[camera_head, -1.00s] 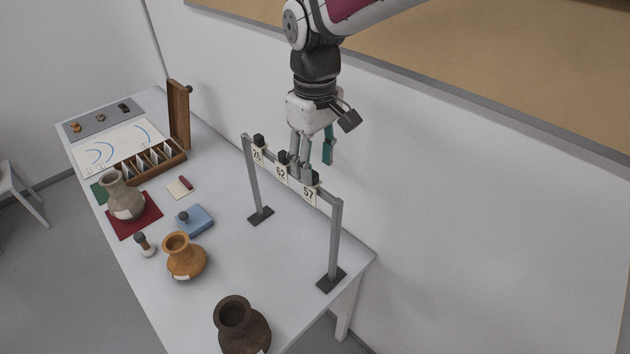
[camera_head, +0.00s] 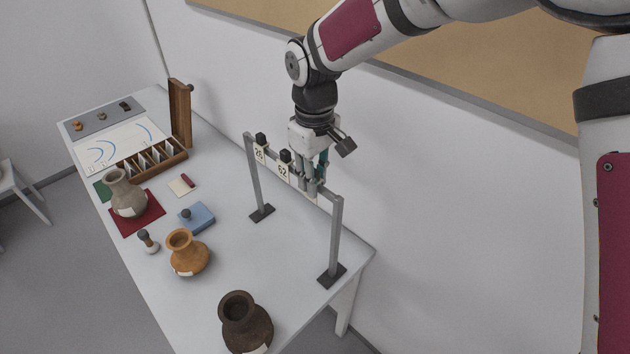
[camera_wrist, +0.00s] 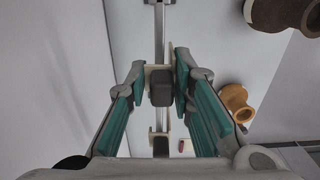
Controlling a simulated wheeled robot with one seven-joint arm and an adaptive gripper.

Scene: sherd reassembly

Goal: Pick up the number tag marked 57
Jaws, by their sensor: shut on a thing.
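The tag marked 57 hangs at the near right part of the grey rail (camera_head: 328,191); its number is now hidden behind my gripper (camera_head: 313,188) in the head view. In the wrist view my gripper (camera_wrist: 162,84) has its teal-padded fingers on either side of the tag's black block (camera_wrist: 160,86), and it is shut on it. The tag still appears to be at the rail; I cannot tell whether it is lifted. The tag marked 62 (camera_head: 284,171) and another that looks like 26 (camera_head: 260,153) hang further left.
The wall is close behind the rail.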

